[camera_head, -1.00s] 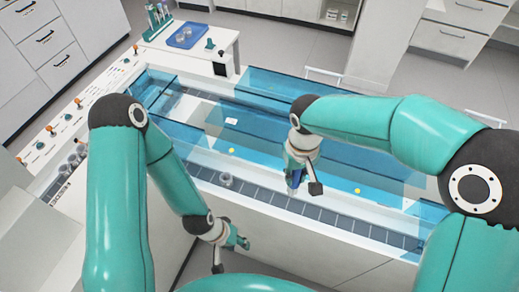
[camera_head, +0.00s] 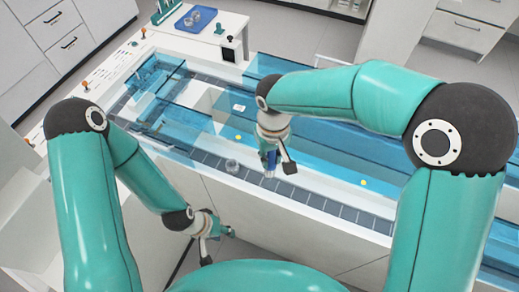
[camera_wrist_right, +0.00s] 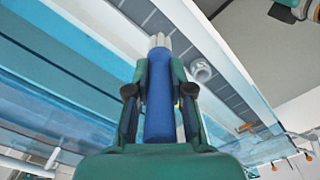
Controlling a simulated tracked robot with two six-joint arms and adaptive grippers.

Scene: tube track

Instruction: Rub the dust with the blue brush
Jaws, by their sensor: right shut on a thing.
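My right gripper (camera_wrist_right: 160,105) is shut on the blue brush (camera_wrist_right: 159,95), seen close in the right wrist view. The brush's pale bristle end (camera_wrist_right: 158,42) points away from the gripper, toward the grey tiled track. In the head view the right gripper (camera_head: 272,160) holds the brush (camera_head: 271,160) above the near tiled track (camera_head: 290,191), just right of a clear jar. I cannot make out any dust; part of the track lies behind the brush and gripper. My left gripper (camera_head: 217,231) is low in front of the bench, apart from the brush; its jaw state is unclear.
The clear jar (camera_head: 232,165) stands on the track and shows in the wrist view (camera_wrist_right: 200,70). Blue transparent panels (camera_head: 310,120) line the bench. Yellow dots (camera_head: 238,137) and a white tag (camera_head: 239,107) are beyond. A blue tray (camera_head: 195,19) sits at the back.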

